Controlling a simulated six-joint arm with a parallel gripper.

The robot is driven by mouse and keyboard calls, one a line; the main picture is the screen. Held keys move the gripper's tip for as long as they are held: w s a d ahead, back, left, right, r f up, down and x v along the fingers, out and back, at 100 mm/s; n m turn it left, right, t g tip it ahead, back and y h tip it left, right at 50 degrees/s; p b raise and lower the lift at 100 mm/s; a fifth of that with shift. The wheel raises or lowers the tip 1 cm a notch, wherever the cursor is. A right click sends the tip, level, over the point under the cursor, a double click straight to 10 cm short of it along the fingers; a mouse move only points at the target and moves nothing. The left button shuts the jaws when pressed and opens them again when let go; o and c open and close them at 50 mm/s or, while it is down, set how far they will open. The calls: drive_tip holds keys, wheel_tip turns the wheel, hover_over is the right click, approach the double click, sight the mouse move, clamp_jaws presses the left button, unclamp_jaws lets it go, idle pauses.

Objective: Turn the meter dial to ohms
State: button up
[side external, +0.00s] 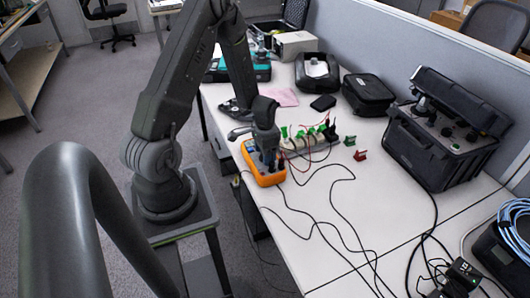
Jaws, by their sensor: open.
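The orange multimeter (251,159) lies on the white table near its left edge, with its face partly covered by my gripper. My gripper (268,167) points down over the meter, at or just above its face. It is open, and I cannot tell whether its fingers touch the dial. The dial is hidden behind my gripper, so its setting does not show. Red and black leads run from the meter area across the table.
A power strip with green and black plugs (318,140) stands right behind the meter. Small red (360,155) and green clips lie beyond it. A black open case (440,135) stands at right. Loose black cables cross the front table. A grey partition lines the back.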

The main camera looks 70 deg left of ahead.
wheel_tip(320, 180, up, 14)
idle(0.6)
drive_tip(key=shift+f, duration=0.1)
drive_tip(key=shift+c, duration=0.3)
drive_tip(key=f+n, duration=0.4)
drive_tip(key=n, duration=0.2)
drive_tip(key=f+n, duration=0.5)
drive_tip(key=n, duration=0.1)
drive_tip(key=f+n, duration=0.4)
drive_tip(key=n, duration=0.2)
drive_tip(key=shift+s+a+f, duration=0.1)
drive_tip(key=shift+a+f, duration=0.25)
